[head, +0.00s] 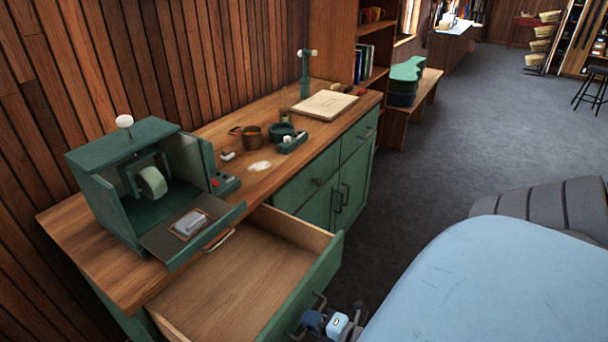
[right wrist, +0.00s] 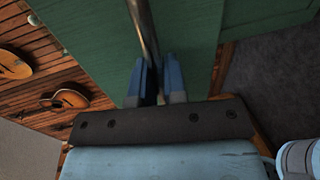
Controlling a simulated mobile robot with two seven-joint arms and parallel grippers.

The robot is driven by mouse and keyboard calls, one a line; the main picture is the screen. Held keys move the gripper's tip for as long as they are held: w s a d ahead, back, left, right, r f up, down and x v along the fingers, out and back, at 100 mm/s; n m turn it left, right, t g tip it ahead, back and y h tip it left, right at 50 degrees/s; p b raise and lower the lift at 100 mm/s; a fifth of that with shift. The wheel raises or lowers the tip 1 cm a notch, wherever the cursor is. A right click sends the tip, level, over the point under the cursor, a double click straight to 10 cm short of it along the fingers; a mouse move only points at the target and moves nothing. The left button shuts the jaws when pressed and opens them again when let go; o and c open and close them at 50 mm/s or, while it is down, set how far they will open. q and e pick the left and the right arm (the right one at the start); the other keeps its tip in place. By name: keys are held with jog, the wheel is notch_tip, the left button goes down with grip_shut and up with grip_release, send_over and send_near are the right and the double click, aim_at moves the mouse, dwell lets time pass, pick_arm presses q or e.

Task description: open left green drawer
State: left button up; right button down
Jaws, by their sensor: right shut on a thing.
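The left green drawer (head: 305,288) is pulled far out of the workbench, and its bare wooden inside shows as empty in the head view. Its green front also fills much of the right wrist view (right wrist: 100,60). The drawer's metal handle (head: 319,300) is on that front, and it runs between my fingers in the right wrist view (right wrist: 144,30). My right gripper (head: 318,322) is at the lower edge of the head view, with its blue fingers (right wrist: 160,82) shut on the handle. My left gripper is not in view.
The workbench top (head: 225,185) carries a green grinder box (head: 125,150) with its flap hanging over the drawer. Green cupboard doors (head: 335,200) and a smaller closed drawer lie to the right. Grey floor (head: 440,130) is open beyond.

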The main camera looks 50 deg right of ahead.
jog(key=c, duration=1.2)
grip_release()
jog(key=v, duration=1.4)
jog(key=shift+w, duration=0.1)
